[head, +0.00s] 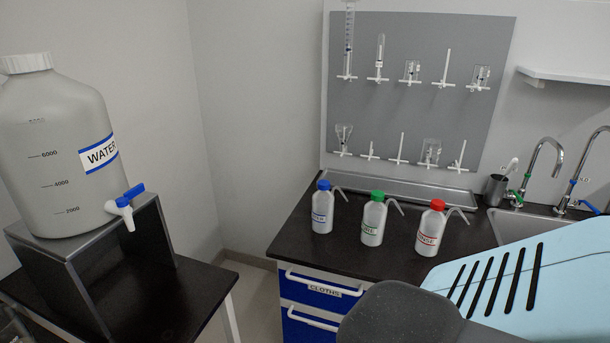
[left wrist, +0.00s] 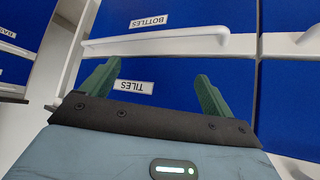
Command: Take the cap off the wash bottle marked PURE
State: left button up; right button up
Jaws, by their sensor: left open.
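Three wash bottles stand upright in a row on the dark counter: one with a blue cap (head: 322,207), one with a green cap (head: 373,218) and one with a red cap (head: 431,228). Each has its cap on, with a bent spout pointing right. Their label words are too small to read surely, so I cannot tell which is marked PURE. My left gripper (left wrist: 157,68) shows in the left wrist view, open and empty, its green fingers apart in front of blue drawers, away from the bottles. My right gripper is not in view.
A large WATER container (head: 55,150) with a blue-handled tap stands on a stand at left. Behind the bottles are a metal tray (head: 400,189) and a pegboard (head: 420,100) of glassware. A sink (head: 530,227) lies right. Blue drawers (head: 315,292) are below; the counter before the bottles is clear.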

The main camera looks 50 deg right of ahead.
aim_at(374, 221)
jog(key=l+z, duration=0.15)
jog(key=z, duration=0.75)
jog(key=j+z, duration=0.15)
jog(key=z, duration=1)
jog(key=l+z, duration=0.25)
jog(key=i+l+z, duration=0.2)
jog(key=l, duration=0.3)
jog(key=l+z, duration=0.25)
jog(key=l, duration=0.1)
